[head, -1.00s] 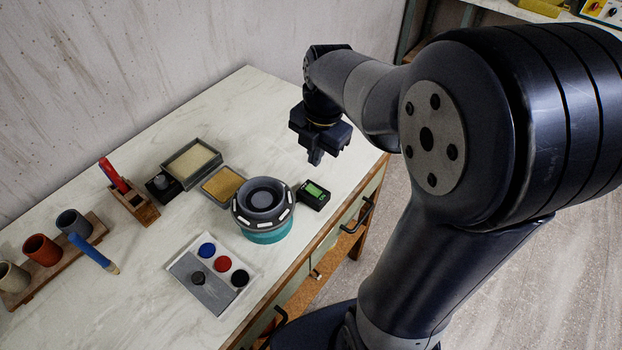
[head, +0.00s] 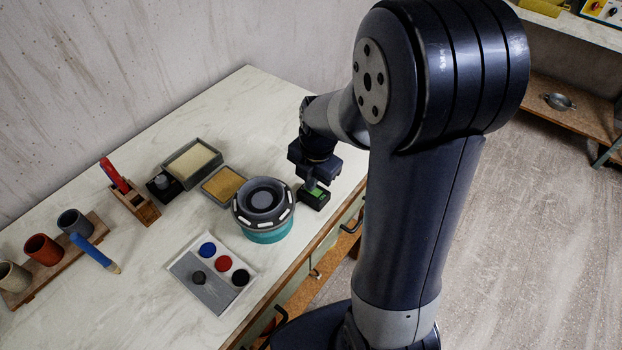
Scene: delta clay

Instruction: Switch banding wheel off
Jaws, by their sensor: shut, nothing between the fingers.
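The banding wheel (head: 263,207) stands near the front edge of the table, a dark grey round head with white marks on a teal base. A small black box with a green top (head: 314,196), which looks like a switch, sits just right of the wheel. My gripper (head: 311,186) points down with its fingers shut and empty, right over the back part of this box. The fingertips hide part of the green top. I cannot tell whether they touch it.
Two shallow trays (head: 192,162) lie behind the wheel. A white palette with coloured discs (head: 212,273) lies in front-left. A wooden rack with cups (head: 54,263) and a wooden block with a red tool (head: 131,199) stand left. The table behind the gripper is clear.

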